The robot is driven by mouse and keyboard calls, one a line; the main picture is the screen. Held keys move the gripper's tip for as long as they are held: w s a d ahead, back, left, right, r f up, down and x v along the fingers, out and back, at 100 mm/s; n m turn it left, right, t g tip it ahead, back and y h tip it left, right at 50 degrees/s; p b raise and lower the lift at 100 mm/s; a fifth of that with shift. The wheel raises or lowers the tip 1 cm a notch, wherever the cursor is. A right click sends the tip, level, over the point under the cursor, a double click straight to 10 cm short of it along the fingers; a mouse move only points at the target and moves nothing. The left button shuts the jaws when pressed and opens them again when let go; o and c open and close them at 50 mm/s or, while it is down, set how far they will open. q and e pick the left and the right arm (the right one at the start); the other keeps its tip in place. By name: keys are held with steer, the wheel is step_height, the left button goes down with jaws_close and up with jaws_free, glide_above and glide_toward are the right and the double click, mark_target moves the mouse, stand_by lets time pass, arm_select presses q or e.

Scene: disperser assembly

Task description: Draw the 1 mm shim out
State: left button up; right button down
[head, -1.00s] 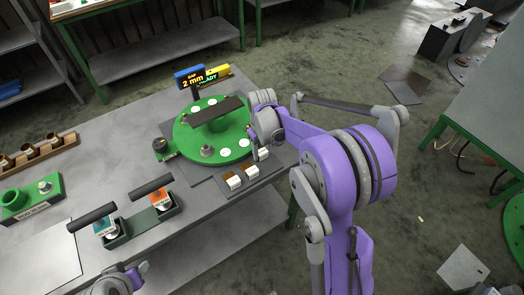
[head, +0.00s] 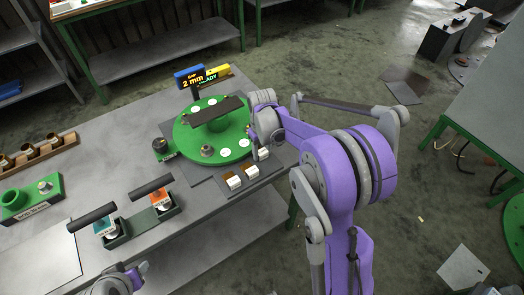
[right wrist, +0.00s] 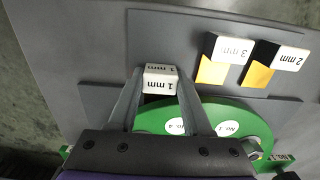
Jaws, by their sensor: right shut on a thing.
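The 1 mm shim (right wrist: 161,82) shows in the right wrist view as a white block with "1 mm" on two faces. My right gripper (right wrist: 158,92) is shut on it, with one finger on each side. In the head view the shim's white end (head: 264,152) shows beside my right gripper (head: 258,154), at the near right edge of the green round plate (head: 184,140). I cannot tell whether the shim is clear of the dark mat. Only part of my left arm shows, at the bottom left; its fingers are not visible.
The 3 mm shim (right wrist: 229,52) and the 2 mm shim (right wrist: 286,58) lie beside it on the dark mat. A "2 mm" display (head: 193,82) stands behind the plate. A dark bar (head: 216,110) spans above the plate. A tray with black-handled tools (head: 145,222) lies left.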

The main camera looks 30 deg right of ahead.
mark_target(270, 167)
steer(key=s+b, duration=0.1)
steer(key=s, duration=0.4)
steer(key=shift+d, duration=0.2)
steer(key=shift+w, duration=0.1)
steer(key=shift+c, duration=1.6)
jaws_free()
step_height(270, 167, up, 11)
steer(key=shift+p, duration=0.4)
steer(key=shift+f, duration=0.1)
